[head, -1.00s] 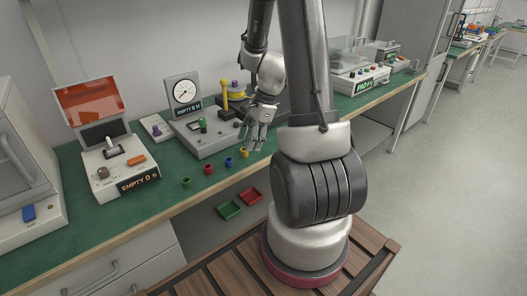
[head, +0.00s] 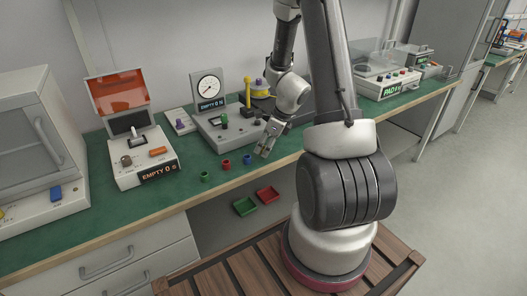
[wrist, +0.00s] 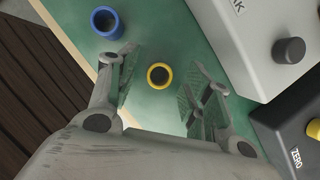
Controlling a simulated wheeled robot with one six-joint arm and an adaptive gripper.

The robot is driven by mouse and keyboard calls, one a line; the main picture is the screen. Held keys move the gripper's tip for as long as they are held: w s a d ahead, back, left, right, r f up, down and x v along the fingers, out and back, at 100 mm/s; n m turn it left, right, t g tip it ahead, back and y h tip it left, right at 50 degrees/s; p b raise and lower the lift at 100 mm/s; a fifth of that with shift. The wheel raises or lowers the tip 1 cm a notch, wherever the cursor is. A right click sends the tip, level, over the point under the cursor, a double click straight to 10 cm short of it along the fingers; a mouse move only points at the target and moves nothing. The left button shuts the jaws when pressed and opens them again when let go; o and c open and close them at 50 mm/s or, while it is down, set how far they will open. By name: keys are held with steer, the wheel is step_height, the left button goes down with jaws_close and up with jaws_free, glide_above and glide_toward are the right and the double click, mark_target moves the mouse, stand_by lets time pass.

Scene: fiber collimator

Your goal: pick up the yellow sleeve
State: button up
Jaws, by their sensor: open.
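The yellow sleeve (wrist: 159,86) is a small ring with a dark hole, standing on the green mat in the wrist view. It lies between the two open fingers of my gripper (wrist: 160,58), apart from both. In the head view my gripper (head: 264,153) is low over the bench near its front edge, and the yellow sleeve is hidden behind the fingers. The blue sleeve (wrist: 105,22) stands just outside the left finger in the wrist view.
Red (head: 226,164) and green (head: 205,177) sleeves stand left of the blue one. The grey gauge fixture (head: 222,132) stands close behind. Green (head: 245,206) and red (head: 267,194) trays sit below the bench edge.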

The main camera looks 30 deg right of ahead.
steer(key=shift+f, duration=0.2)
steer(key=c, duration=0.8)
steer(key=shift+r, duration=0.1)
